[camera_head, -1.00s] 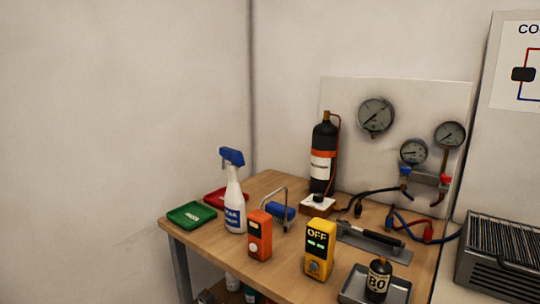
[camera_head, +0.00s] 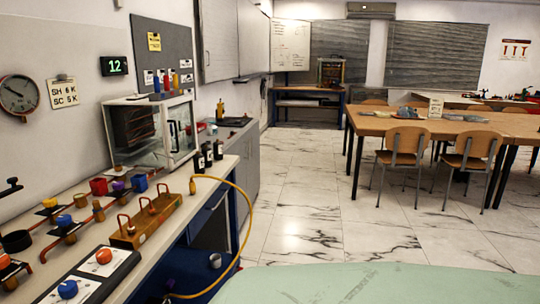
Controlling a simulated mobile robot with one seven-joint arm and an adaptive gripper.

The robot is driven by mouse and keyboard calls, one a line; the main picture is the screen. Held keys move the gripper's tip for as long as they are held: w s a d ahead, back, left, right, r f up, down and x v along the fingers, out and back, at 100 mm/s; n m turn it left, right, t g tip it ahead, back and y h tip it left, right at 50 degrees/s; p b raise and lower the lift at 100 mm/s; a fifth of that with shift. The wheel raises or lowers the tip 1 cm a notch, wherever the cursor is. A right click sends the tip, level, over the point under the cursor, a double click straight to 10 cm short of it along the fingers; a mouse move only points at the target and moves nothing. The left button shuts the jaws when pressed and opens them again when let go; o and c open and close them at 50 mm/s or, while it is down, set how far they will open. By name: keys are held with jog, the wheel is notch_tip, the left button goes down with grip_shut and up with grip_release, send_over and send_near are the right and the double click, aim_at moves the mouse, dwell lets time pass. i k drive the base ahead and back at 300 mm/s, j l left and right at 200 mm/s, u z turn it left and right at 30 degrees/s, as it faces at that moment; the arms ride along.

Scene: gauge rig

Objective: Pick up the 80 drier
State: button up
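No drier with a readable 80 on it shows in the head view now. Several small dark bottles with pale labels (camera_head: 208,154) stand at the far end of the left counter, beside a glass-fronted cabinet; their labels are too small to read. My gripper is not in view.
The left counter (camera_head: 222,172) carries valves, coloured knobs, a brown block with red handles (camera_head: 146,218) and a glass-fronted cabinet (camera_head: 150,130). A yellow hose (camera_head: 249,215) hangs off its edge. Tables with chairs (camera_head: 402,152) stand at right. The marble floor (camera_head: 310,205) between is open.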

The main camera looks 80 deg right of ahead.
aim_at(207, 151)
jog(key=z, duration=1.9)
jog(key=u, duration=0.45)
jog(key=i+l+u, duration=0.1)
jog(key=u, duration=0.3)
jog(key=l+u, duration=0.4)
jog(key=i+l+u, duration=0.1)
jog(key=u, duration=0.35)
jog(key=l+u, duration=0.3)
jog(key=l, duration=0.35)
jog(key=k+l+u, duration=0.1)
jog(key=l+u, duration=0.15)
jog(key=l, duration=0.8)
jog(key=k+l+u, duration=0.15)
jog(key=l, duration=0.7)
jog(key=k+l, duration=0.1)
jog(key=l, duration=0.25)
jog(key=k+l, duration=0.1)
jog(key=l, duration=0.65)
jog(key=k+l+u, duration=0.1)
jog(key=l, duration=0.25)
jog(key=k+l, duration=0.05)
